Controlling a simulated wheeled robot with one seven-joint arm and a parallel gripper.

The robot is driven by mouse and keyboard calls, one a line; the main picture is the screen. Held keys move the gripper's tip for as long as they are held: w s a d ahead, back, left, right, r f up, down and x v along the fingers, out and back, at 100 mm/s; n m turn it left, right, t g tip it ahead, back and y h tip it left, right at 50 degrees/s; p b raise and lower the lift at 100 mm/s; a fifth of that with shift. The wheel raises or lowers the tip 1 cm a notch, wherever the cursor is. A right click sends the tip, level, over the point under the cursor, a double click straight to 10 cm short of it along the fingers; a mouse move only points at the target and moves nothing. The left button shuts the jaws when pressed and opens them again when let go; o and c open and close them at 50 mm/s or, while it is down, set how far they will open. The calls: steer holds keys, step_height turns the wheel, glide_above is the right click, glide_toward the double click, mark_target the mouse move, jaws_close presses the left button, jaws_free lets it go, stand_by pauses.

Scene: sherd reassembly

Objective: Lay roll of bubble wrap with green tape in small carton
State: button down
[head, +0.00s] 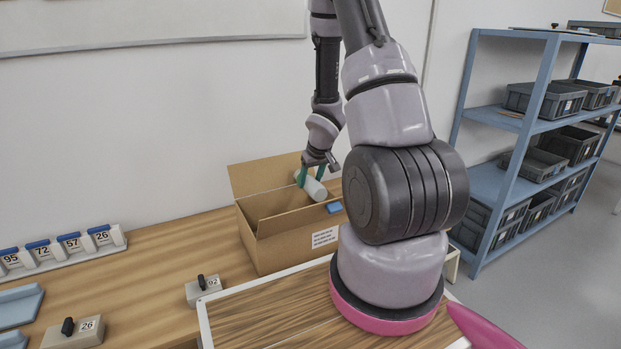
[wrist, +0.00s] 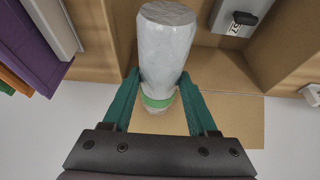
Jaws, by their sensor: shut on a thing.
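The roll of bubble wrap (wrist: 165,50) is a pale, whitish cylinder with a band of green tape near one end. My gripper (wrist: 160,104) is shut on it, with a green finger on each side near the taped end. In the head view the roll (head: 312,187) is tilted in my gripper (head: 312,174), over the opening of the small carton (head: 275,245). The carton is open brown cardboard with raised flaps and a white label. The carton also shows behind the roll in the wrist view (wrist: 215,70). I cannot tell whether the roll touches the carton.
A blue item (head: 334,207) shows at the carton's right rim. A numbered rack (head: 60,250) stands at left. Blue shelving (head: 540,125) is at right.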

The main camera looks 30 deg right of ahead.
steer(key=shift+c, duration=0.9)
jaws_free()
steer(key=shift+r, duration=0.1)
steer(key=shift+r, duration=0.3)
steer(key=v, duration=1.2)
steer(key=shift+r, duration=0.2)
steer(key=shift+s+r, duration=0.1)
